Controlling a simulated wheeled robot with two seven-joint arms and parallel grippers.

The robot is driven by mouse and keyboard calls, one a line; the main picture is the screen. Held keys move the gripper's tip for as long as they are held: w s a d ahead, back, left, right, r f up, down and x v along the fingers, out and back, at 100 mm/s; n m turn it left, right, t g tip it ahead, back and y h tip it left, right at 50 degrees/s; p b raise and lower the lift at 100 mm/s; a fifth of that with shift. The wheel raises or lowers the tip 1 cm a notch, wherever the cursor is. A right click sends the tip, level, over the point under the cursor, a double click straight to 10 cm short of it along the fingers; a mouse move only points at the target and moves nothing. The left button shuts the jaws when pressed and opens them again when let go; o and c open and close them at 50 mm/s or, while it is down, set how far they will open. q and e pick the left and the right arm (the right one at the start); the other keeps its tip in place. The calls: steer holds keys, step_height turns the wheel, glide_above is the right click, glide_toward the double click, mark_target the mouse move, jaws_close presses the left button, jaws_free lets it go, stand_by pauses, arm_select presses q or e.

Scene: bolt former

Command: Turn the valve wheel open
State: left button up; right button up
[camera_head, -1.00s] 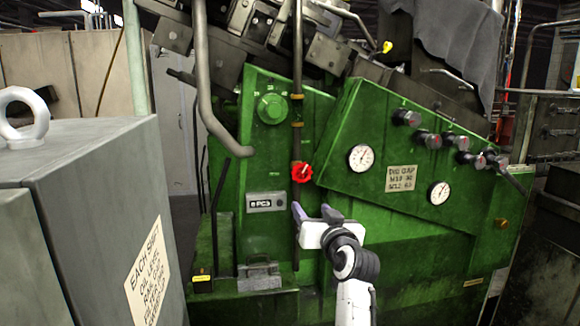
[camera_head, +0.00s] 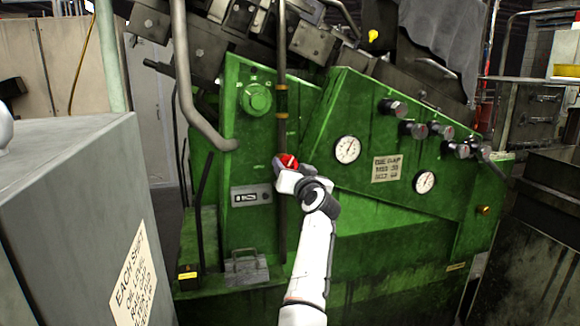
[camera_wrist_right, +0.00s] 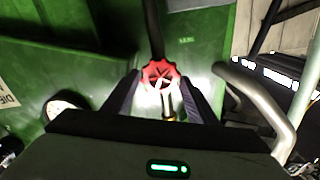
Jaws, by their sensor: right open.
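The red valve wheel (camera_head: 288,161) sits on a thin dark vertical pipe at the front of the green machine. In the head view my right gripper (camera_head: 284,168) is right at the wheel and hides its lower part. In the right wrist view the spoked wheel (camera_wrist_right: 159,74) lies between the tips of my two dark fingers (camera_wrist_right: 160,84). The fingers are apart, one on each side of the wheel; I cannot tell whether either touches it. My left gripper is not in view.
The green machine (camera_head: 345,220) carries a round green knob (camera_head: 256,98), two gauges (camera_head: 347,149) and a row of dark knobs (camera_head: 413,130). A bent grey pipe (camera_head: 186,105) hangs left of the wheel. A grey cabinet (camera_head: 75,190) stands at the left front.

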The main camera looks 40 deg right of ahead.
steer(key=shift+w+d, duration=0.15)
steer(key=shift+w, duration=0.1)
steer(key=c, duration=0.8)
